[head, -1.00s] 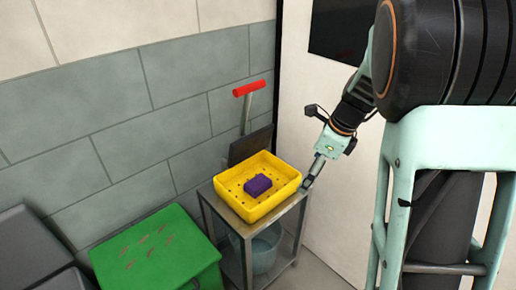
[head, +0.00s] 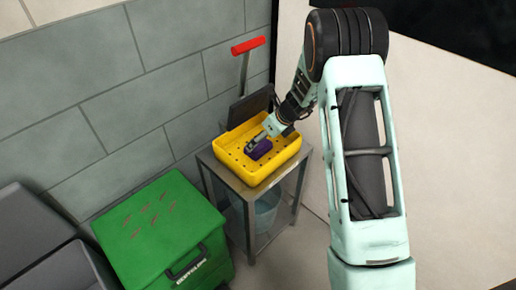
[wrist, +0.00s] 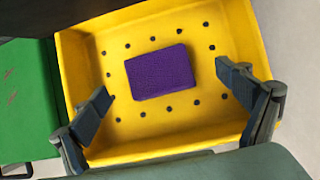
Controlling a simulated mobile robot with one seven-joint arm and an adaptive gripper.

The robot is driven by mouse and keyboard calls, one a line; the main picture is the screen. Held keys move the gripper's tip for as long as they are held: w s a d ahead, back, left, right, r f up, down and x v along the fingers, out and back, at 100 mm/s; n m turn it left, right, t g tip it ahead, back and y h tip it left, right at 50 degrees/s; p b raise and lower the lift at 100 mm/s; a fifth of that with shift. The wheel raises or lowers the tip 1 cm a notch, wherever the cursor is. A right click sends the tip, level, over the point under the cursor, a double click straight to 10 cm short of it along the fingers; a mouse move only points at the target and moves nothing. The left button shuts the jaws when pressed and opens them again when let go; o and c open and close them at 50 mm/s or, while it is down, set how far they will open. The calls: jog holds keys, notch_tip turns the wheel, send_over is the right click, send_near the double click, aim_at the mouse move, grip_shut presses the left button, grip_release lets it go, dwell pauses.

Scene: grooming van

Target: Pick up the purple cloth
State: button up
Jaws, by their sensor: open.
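The purple cloth (wrist: 161,72) is a small folded block lying flat in a yellow tray (wrist: 85,140) with a row of holes around its floor. In the head view the cloth (head: 262,150) shows partly, with my gripper (head: 257,142) in front of it. In the wrist view my gripper (wrist: 165,88) is open. One finger is left of the cloth and one is right of it, both apart from it. The fingers appear above the tray floor; the exact height cannot be told.
The tray sits on a metal stand (head: 246,197) with a bucket (head: 266,212) below. A green box (head: 160,235) stands to the left, beside grey containers (head: 40,240). A red-handled tool (head: 247,62) leans behind the tray, near the wall.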

aim_at(258, 147)
jog(key=x, duration=0.2)
jog(key=b+x, duration=0.1)
jog(key=x, duration=0.2)
jog(key=shift+s+a+f, duration=0.1)
jog(key=shift+s+f, duration=0.1)
jog(key=c, duration=1.2)
